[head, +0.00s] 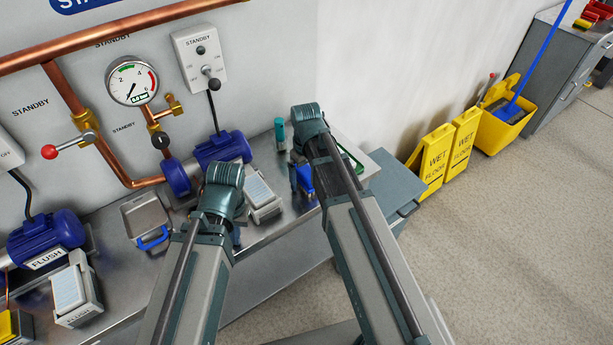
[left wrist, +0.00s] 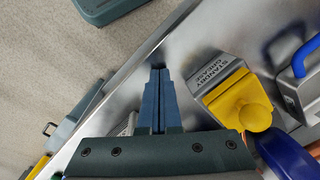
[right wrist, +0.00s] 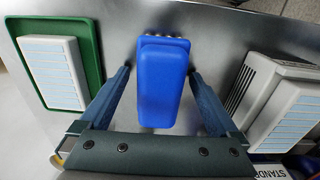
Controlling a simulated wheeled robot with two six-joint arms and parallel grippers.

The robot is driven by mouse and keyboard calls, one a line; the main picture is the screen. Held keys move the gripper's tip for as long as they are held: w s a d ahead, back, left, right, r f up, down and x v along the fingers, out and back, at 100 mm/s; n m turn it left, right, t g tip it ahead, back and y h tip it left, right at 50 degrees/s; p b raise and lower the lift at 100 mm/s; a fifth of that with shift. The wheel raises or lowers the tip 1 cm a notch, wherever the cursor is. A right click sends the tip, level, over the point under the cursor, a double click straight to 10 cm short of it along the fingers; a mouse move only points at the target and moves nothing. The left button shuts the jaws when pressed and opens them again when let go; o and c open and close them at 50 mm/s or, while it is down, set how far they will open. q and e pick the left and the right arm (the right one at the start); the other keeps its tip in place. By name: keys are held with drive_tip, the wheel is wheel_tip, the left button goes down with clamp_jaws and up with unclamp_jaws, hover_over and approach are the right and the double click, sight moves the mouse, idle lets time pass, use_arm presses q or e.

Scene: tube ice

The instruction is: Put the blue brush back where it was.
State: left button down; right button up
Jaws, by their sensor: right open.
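The blue brush (right wrist: 162,80) lies on the steel bench, with a short row of grey bristle tips showing at its far end. In the head view a part of it (head: 306,180) shows beside my right arm. My right gripper (right wrist: 160,73) is open, with one finger on each side of the brush and a gap on both sides. In the head view its fingers (head: 299,178) point down to the bench. My left gripper (left wrist: 158,70) is shut with its fingers together and nothing seen between them. It is over the bench's front part, mostly hidden by my left arm in the head view.
A green tray (right wrist: 95,60) with a white block stands left of the brush, and a grey holder (right wrist: 262,72) with another block right of it. A grey tray (head: 135,213) with a blue handle and a yellow-knobbed grey box (left wrist: 215,75) are also on the bench (head: 290,208).

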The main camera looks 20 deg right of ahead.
sight(306, 171)
use_arm(q)
drive_tip(key=shift+r, duration=0.15)
use_arm(e)
drive_tip(key=shift+r, duration=0.15)
wheel_tip(306, 171, up, 12)
drive_tip(key=p, duration=1.2)
use_arm(q)
wheel_tip(306, 171, up, 12)
use_arm(e)
drive_tip(key=s+a+h, duration=0.1)
drive_tip(key=s+a, duration=0.9)
drive_tip(key=s, duration=0.4)
drive_tip(key=shift+s+a, duration=0.15)
drive_tip(key=shift+a, duration=0.1)
